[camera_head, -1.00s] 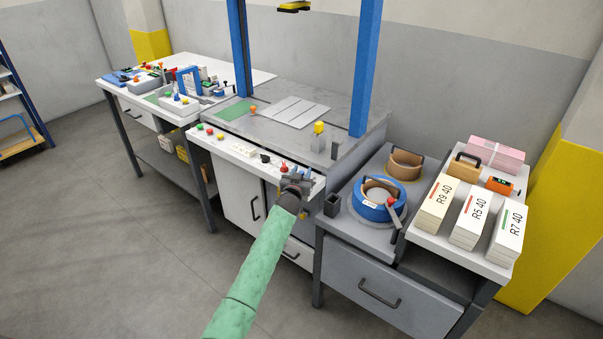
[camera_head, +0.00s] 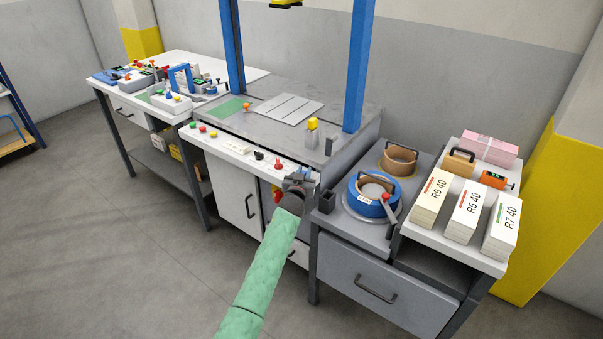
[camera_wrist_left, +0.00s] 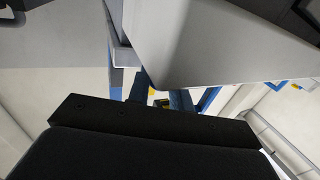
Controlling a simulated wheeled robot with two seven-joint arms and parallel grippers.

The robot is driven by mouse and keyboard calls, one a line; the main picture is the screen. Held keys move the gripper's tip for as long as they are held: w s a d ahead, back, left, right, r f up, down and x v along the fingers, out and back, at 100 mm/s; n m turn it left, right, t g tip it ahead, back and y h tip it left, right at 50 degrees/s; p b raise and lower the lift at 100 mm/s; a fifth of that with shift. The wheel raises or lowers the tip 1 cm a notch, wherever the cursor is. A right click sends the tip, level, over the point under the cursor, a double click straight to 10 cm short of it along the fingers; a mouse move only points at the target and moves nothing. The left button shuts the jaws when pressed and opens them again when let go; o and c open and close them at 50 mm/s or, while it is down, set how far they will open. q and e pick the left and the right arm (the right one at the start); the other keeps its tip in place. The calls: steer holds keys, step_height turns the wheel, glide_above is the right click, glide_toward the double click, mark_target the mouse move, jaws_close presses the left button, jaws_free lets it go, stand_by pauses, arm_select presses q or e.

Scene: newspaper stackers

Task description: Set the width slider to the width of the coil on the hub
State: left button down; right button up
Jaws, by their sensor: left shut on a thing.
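My left gripper (camera_head: 298,182) is at the front right end of the white control panel (camera_head: 213,143), seen largely from behind. It is shut on a small part that its body hides; I cannot tell whether this is the width slider. In the left wrist view the dark fingers (camera_wrist_left: 161,97) are close together, with a small yellow patch near them. A blue ring (camera_head: 354,199) with a brown coil inside and a red-knobbed lever (camera_head: 387,198) sits on the grey cabinet, apparently on the hub. I cannot read any width scale. My right gripper is not in view.
A loose brown coil (camera_head: 399,160) lies behind the blue ring. Paper stacks (camera_head: 466,211) and an orange device (camera_head: 493,180) are on the right-hand table. A dark square cup (camera_head: 327,202) stands close right of my gripper. Blue posts (camera_head: 357,65) rise behind.

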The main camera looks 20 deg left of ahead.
arm_select(q)
steer(key=c, duration=1.5)
jaws_free()
steer(key=shift+d+f, duration=0.1)
steer(key=shift+d, duration=0.1)
steer(key=shift+o, duration=0.8)
steer(key=shift+s+d, duration=0.1)
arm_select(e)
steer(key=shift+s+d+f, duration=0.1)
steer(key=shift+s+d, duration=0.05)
